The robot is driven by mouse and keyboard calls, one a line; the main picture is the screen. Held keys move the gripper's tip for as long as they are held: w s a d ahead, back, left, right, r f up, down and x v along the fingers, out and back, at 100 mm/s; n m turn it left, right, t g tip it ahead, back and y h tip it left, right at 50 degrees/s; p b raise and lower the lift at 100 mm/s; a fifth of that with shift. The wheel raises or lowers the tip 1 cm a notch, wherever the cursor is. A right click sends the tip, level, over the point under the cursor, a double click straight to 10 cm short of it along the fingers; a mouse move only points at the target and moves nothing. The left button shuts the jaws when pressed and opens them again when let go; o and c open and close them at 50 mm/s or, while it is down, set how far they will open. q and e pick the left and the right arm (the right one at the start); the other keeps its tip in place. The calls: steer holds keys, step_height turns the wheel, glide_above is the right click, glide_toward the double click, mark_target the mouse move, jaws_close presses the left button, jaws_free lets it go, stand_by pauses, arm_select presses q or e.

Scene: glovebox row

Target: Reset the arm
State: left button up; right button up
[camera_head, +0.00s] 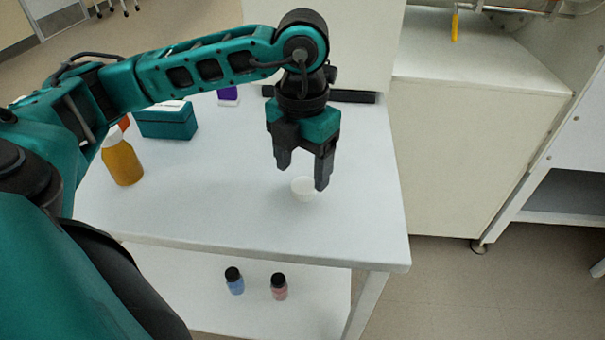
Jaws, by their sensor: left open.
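My left arm comes in from the left and reaches over the white table (230,205). My left gripper (303,178) points down with its two dark fingers apart. The cup does not appear to be gripped. My right gripper is not in view.
An amber bottle (123,163) and a teal box (167,122) stand at the table's left. A purple-labelled item (228,95) is at the back. Two dark-capped vials, blue (235,283) and pink (279,288), stand on the lower shelf. The table's front right is clear.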

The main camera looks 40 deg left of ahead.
arm_select(q)
step_height(320, 180, up, 8)
steer(key=p, duration=0.1)
steer(key=shift+r, duration=0.25)
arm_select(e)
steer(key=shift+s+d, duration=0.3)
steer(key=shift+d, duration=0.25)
arm_select(q)
steer(key=shift+r, duration=0.1)
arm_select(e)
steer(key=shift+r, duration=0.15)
